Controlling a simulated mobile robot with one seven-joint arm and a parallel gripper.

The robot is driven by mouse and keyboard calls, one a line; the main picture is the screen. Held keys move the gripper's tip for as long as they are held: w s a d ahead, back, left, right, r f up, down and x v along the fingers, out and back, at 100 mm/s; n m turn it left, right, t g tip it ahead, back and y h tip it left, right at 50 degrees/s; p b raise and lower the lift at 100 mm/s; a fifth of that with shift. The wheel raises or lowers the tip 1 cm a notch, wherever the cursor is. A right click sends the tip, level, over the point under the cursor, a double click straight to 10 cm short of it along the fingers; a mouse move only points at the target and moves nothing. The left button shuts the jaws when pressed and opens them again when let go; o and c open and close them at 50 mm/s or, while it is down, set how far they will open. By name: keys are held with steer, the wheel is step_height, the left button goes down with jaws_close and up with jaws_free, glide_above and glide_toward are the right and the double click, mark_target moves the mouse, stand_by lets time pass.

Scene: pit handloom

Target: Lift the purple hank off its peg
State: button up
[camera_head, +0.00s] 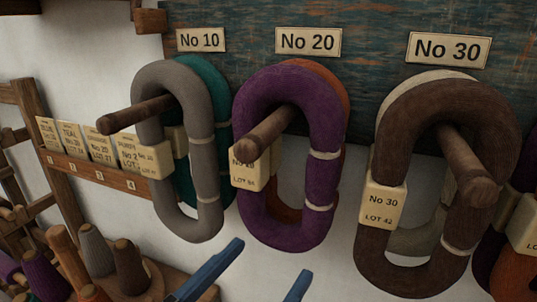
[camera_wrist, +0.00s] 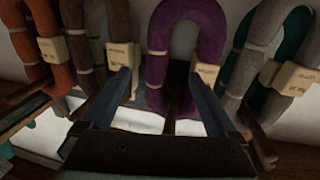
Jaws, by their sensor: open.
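The purple hank (camera_head: 320,180) hangs on a wooden peg (camera_head: 265,132) under the "No 20" plate. A cream lot tag and bands are around it, and an orange hank (camera_head: 325,75) shows behind it. In the wrist view, the purple hank (camera_wrist: 187,25) is in front of the fingers, nearer the right one. My gripper (camera_head: 271,257) is open, its two blue fingers below the purple hank in the head view. In the wrist view, my gripper (camera_wrist: 158,73) shows nothing clasped between its fingers. Whether a finger touches the hank cannot be told.
A grey hank (camera_head: 185,150) with a teal one (camera_head: 217,90) behind hangs to the left, and a brown hank (camera_head: 385,130) with a cream one behind to the right. Their pegs jut outward. Yarn cones (camera_head: 95,250) stand lower left. Labelled cards (camera_head: 98,143) line a rail.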

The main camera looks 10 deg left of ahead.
mark_target(312, 216)
steer(key=shift+h, duration=0.3)
steer(key=p+x, duration=0.1)
steer(key=x, duration=0.2)
steer(key=p+x, duration=0.1)
steer(key=x, duration=0.2)
steer(key=shift+w+d+f, duration=0.15)
steer(key=shift+w+d, duration=0.1)
steer(key=shift+d, duration=0.1)
steer(key=shift+w+d+p, duration=0.1)
steer(key=shift+w+p, duration=0.3)
steer(key=shift+w, duration=0.1)
steer(key=p+x, duration=0.3)
steer(key=x, duration=0.1)
steer(key=shift+w+d+f, duration=0.1)
steer(key=shift+f, duration=0.1)
steer(key=shift+w+d+f, duration=0.1)
steer(key=shift+w+f, duration=0.1)
steer(key=shift+w, duration=0.15)
jaws_close()
steer(key=shift+r, duration=0.1)
